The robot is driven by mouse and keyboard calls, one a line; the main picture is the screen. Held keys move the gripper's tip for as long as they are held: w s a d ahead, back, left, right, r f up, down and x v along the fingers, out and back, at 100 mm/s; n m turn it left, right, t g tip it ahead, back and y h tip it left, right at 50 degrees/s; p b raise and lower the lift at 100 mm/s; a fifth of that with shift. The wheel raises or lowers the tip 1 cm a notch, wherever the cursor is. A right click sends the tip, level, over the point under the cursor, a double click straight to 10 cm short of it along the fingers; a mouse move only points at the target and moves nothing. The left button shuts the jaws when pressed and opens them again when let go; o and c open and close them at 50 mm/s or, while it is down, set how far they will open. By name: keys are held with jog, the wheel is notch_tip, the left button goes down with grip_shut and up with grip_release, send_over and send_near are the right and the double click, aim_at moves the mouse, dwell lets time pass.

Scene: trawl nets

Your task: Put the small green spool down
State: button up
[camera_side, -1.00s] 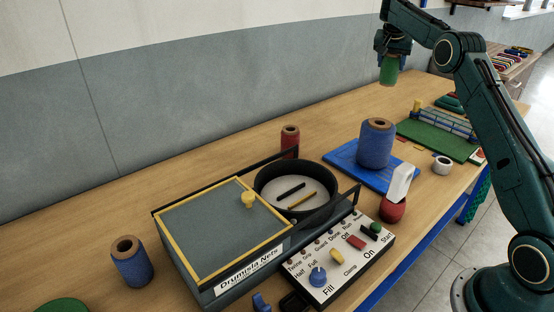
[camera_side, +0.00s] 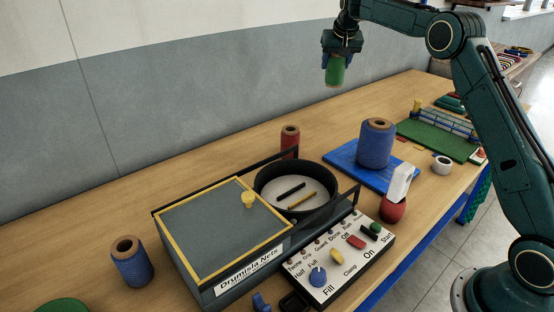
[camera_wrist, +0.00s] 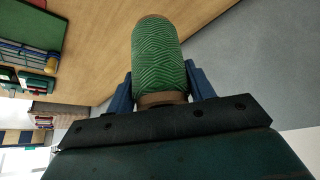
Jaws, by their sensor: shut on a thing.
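The small green spool (camera_side: 335,71) is held high above the back part of the wooden table. My gripper (camera_side: 336,58) is shut on it, with its blue fingers on either side of the spool's end. In the wrist view the green spool (camera_wrist: 159,55) shows its wound green thread and brown core. My gripper's fingers (camera_wrist: 163,88) flank the lower end of it. The spool hangs clear of every surface.
A red spool (camera_side: 290,141) stands by the black round bin (camera_side: 262,190). A large blue spool (camera_side: 376,146) stands on a blue mat (camera_side: 338,157). A smaller blue spool (camera_side: 132,264) is front left. Bare table (camera_side: 215,160) lies behind the machine.

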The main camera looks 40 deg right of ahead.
jog(key=s+a+n+y, duration=0.1)
jog(key=a+n+y, duration=0.7)
jog(key=a, duration=2.7)
notch_tip(320, 180, down, 16)
jog(key=n+h, duration=0.2)
jog(key=n, duration=0.1)
jog(key=shift+a+t+h, duration=0.15)
jog(key=shift+t+h, duration=0.15)
jog(key=shift+f, duration=2.1)
jog(key=shift+f, duration=0.1)
jog(key=o, duration=1)
jog(key=shift+f, duration=0.1)
